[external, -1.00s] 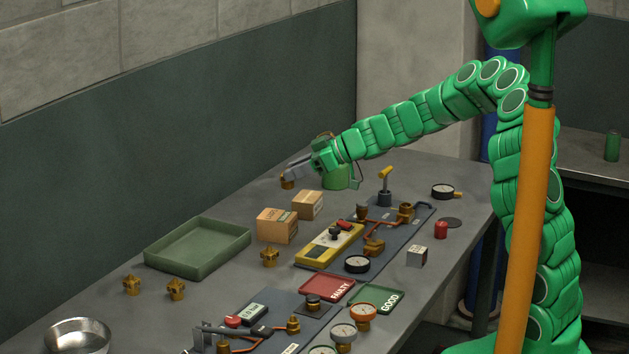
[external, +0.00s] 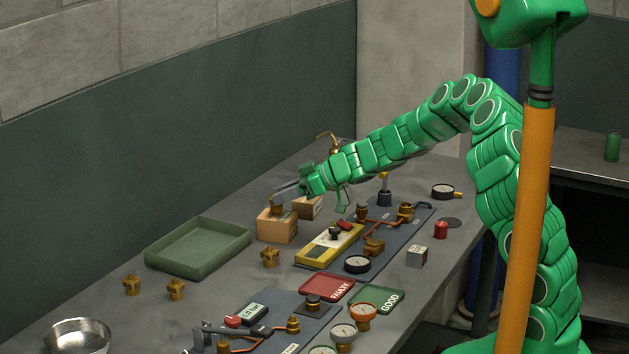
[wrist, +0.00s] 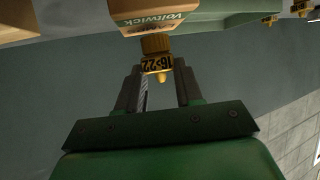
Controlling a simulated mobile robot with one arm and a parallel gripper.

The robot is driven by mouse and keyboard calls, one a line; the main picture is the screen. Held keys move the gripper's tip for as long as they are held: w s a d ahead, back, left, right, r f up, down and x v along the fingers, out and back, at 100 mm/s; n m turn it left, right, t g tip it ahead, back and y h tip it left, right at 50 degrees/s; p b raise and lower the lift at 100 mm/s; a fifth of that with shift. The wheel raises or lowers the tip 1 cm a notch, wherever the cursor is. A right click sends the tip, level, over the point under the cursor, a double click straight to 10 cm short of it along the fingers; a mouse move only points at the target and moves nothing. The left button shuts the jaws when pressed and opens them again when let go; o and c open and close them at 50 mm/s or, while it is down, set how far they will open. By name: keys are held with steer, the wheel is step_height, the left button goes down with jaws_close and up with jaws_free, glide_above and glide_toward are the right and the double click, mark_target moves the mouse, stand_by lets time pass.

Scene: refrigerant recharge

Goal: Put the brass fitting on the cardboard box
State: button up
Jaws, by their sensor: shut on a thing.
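The brass fitting (external: 277,207) is held in my gripper (external: 284,193); it has a yellow label reading "16>22" in the wrist view (wrist: 156,46). My gripper's two fingers (wrist: 157,72) are shut on it. The fitting is upright at the top of the front cardboard box (external: 277,228), which shows "Voltwick" lettering in the wrist view (wrist: 165,15). I cannot tell whether the fitting touches the box top. A second cardboard box (external: 310,208) stands just behind to the right, partly hidden by my gripper.
A green tray (external: 198,248) lies left of the boxes. A yellow gauge unit (external: 328,246) and a dark panel with copper pipes (external: 408,222) are on the right. The bench between tray and wall is clear.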

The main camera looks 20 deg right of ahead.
steer(key=shift+f, duration=0.5)
steer(key=o, duration=1.1)
steer(key=shift+f, duration=0.1)
steer(key=shift+d+r, duration=0.3)
steer(key=v, duration=1.1)
steer(key=shift+s+d, duration=0.15)
steer(key=shift+s, duration=0.05)
